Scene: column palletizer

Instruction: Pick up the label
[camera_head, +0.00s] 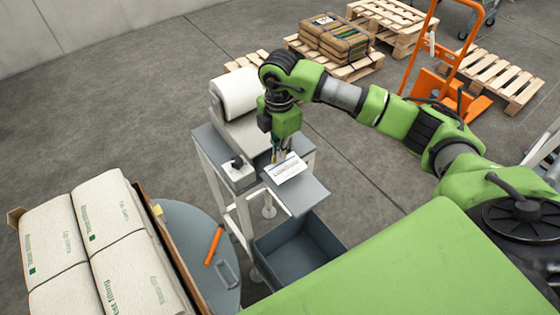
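The label (286,168) is a small white rectangle with dark print. It shows over the grey shelf (307,190) at the front of the label stand. My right gripper (277,155) points down right at the label's upper left edge. Its fingers are small and partly dark against the stand, so I cannot tell whether they are open or shut, or whether they touch the label. My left gripper is out of view.
A white roll (238,92) sits on the stand behind my gripper. A grey bin (298,250) is below the shelf. White sacks (108,210) lie at the left beside a round grey table (196,222) with an orange-handled tool (214,245). Pallets (505,77) and an orange hand truck (446,90) stand behind.

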